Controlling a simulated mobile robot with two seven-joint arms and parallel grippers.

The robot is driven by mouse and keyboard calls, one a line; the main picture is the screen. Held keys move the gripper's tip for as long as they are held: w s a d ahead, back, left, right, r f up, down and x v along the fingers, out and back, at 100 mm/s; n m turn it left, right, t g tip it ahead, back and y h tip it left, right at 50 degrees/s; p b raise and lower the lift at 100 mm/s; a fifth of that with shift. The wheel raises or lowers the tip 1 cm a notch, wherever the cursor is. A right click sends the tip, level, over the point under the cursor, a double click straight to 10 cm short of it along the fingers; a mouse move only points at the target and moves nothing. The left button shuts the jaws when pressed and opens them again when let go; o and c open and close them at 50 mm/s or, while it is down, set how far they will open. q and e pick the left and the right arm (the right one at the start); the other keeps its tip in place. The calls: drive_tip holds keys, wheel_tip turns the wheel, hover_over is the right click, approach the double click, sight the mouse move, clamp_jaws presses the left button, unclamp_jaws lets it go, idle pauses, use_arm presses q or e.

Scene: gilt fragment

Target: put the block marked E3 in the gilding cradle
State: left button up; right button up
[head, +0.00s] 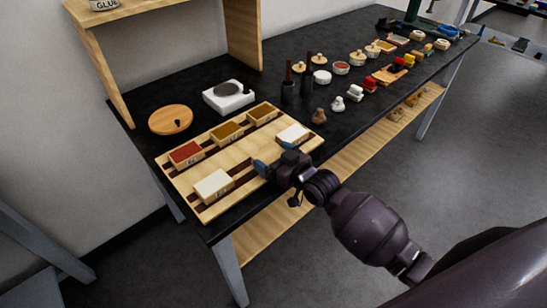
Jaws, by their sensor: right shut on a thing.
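A light wooden tray with dark strips (205,206) lies at the near left end of the black bench. I cannot tell for sure whether it is the gilding cradle. On it stand a red-topped block (185,152), a brown-topped block (227,132), an ochre-topped block (262,113), a cream block (213,184) and a white block (293,135). Their marks are too small to read, so I cannot pick out E3. My right gripper (273,157) is low over the tray's near edge, between the cream and white blocks. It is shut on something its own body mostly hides. My left gripper is out of view.
A round wooden lid (171,120) and a white square piece with a grey disc (230,96) sit behind the tray. Small knobs, pots and dark-handled tools crowd the bench to the right. A wooden shelf unit (243,35) stands at the back left.

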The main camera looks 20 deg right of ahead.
drive_tip(key=shift+f, duration=0.1)
drive_tip(key=o, duration=0.6)
